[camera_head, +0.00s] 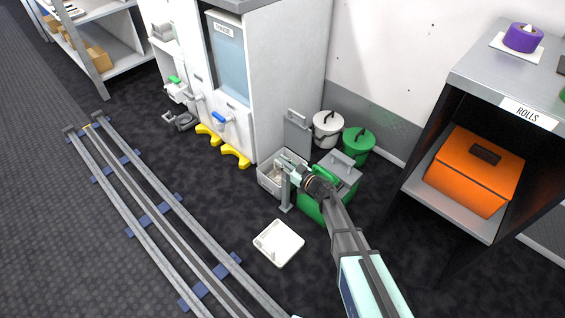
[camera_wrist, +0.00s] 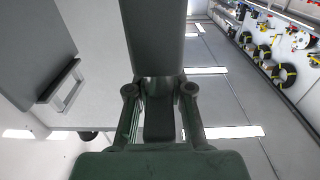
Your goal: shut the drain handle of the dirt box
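A light grey open-topped box (camera_head: 268,181) stands on the floor in the middle of the head view, with a raised grey panel (camera_head: 297,134) behind it. It may be the dirt box, but no label is readable. I cannot make out a drain handle; my gripper covers part of this area. My gripper (camera_head: 288,162) is over the box's right side, close to a short grey post (camera_head: 286,194). In the wrist view my gripper (camera_wrist: 160,115) shows at the bottom with a dark grey piece at its middle. Contact and finger opening are unclear.
A green box with a grey lid (camera_head: 344,172) stands right of the open box, partly behind my arm. White (camera_head: 327,132) and green (camera_head: 357,147) buckets stand behind. A white cabinet (camera_head: 285,80) is at the left, a shelf with an orange case (camera_head: 470,178) at the right. A white tray (camera_head: 279,249) lies in front.

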